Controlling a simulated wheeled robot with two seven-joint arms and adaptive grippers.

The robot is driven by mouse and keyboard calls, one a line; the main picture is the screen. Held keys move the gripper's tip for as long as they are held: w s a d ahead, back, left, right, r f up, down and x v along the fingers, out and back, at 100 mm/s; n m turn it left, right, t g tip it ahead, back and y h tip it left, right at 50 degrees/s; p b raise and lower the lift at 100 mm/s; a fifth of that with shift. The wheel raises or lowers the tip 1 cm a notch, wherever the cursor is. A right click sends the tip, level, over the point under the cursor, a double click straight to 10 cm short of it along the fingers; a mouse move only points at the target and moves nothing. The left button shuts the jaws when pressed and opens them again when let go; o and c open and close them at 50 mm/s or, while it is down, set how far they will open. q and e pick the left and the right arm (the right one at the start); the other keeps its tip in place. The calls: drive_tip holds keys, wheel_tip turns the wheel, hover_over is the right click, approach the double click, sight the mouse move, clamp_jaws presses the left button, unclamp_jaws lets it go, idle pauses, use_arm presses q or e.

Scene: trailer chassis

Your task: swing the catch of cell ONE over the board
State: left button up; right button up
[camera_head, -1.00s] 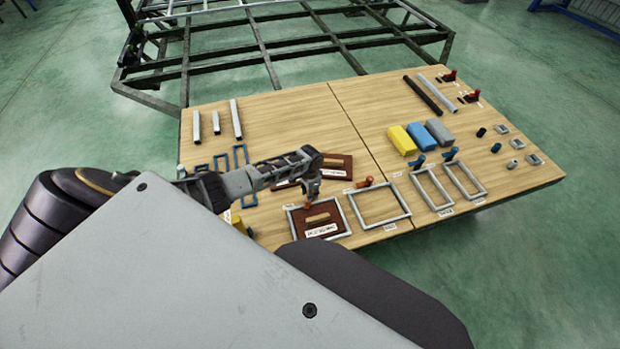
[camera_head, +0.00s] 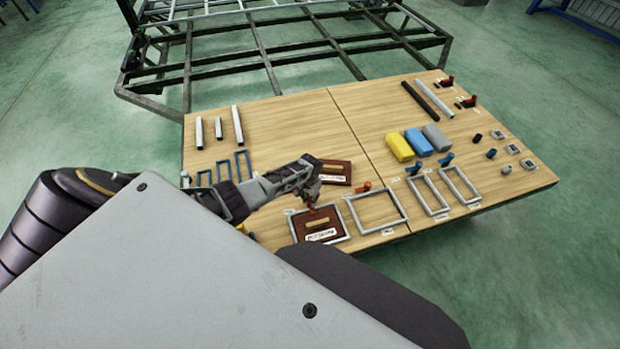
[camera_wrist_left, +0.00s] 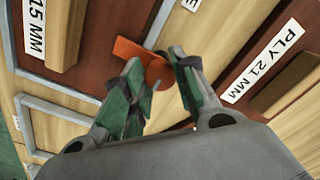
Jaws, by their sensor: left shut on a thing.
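The cell ONE frame (camera_head: 346,228) is a grey rectangle at the table's near side. A dark red-brown board (camera_head: 318,223) with a wooden grip and white label lies inside it; its label in the left wrist view ends in "15 MM". The orange catch (camera_wrist_left: 128,48) is at the frame's edge. In the left wrist view its flat arm reaches across the grey edge and overlaps the board's corner. My left gripper (camera_head: 313,200) is over the catch; in the left wrist view its fingers (camera_wrist_left: 157,68) are shut on the catch's upright part. My right gripper is out of view.
A second brown board (camera_head: 337,167), labelled PLY 21 MM in the left wrist view, lies just behind. An empty grey frame (camera_head: 404,208) with its own orange catch (camera_head: 363,187) is to the right. Yellow, blue and grey blocks (camera_head: 421,141) stand farther right.

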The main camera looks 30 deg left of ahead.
sight(310, 199)
use_arm(q)
drive_tip(key=shift+n, duration=0.3)
drive_tip(key=o, duration=1.1)
drive_tip(key=shift+c, duration=0.2)
drive_tip(key=shift+r, duration=0.1)
drive_tip(key=shift+r, duration=0.1)
wheel_tip(310, 199, up, 12)
drive_tip(key=shift+f, duration=0.2)
idle(0.5)
idle(0.6)
